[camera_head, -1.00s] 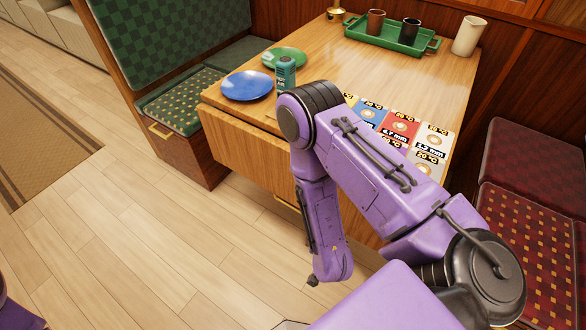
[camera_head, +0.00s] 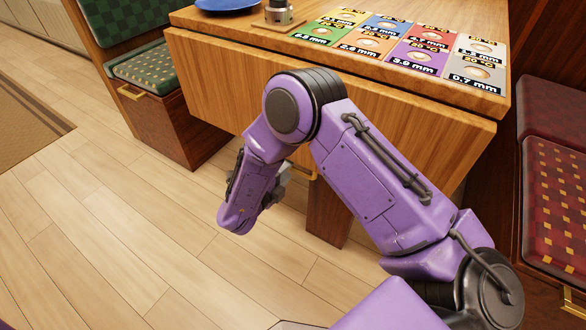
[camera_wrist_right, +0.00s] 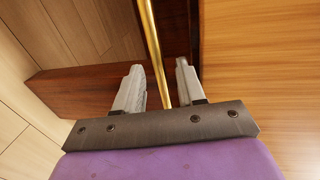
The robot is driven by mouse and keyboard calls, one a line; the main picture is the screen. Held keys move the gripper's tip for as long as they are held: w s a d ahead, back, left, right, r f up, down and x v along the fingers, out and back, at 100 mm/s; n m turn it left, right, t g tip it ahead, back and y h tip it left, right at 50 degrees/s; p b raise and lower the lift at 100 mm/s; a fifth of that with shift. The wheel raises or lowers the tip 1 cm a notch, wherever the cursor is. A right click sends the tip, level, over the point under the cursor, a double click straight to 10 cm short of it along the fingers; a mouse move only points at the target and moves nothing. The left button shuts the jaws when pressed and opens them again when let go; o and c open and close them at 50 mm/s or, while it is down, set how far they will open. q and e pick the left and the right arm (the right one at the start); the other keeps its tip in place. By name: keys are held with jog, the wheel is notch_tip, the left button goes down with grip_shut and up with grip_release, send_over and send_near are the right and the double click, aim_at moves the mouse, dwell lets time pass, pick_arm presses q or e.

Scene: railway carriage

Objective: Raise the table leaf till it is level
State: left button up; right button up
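The table leaf (camera_head: 400,125) is a light wood panel hanging down from the front edge of the table (camera_head: 185,17). A brass handle (camera_head: 306,172) shows at its lower edge, partly hidden behind my right arm. In the right wrist view, the brass bar (camera_wrist_right: 153,45) runs between the fingers of my right gripper (camera_wrist_right: 157,80), with gaps to both. The fingers are open and do not grip it. The leaf's wood face (camera_wrist_right: 265,70) fills the right of that view. In the head view, only a bit of my right gripper (camera_head: 286,178) shows behind the purple wrist. My left gripper is out of view.
Printed cards (camera_head: 395,45), a blue plate (camera_head: 228,4) and a small canister (camera_head: 279,12) are on the tabletop. A green bench (camera_head: 150,75) stands at left and a red bench (camera_head: 555,190) at right. A dark table leg (camera_head: 328,215) stands below the leaf. The floor (camera_head: 110,240) at left is clear.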

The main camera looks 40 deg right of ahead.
jog(key=b+x, duration=0.1)
jog(key=x, duration=0.4)
jog(key=shift+c, duration=0.3)
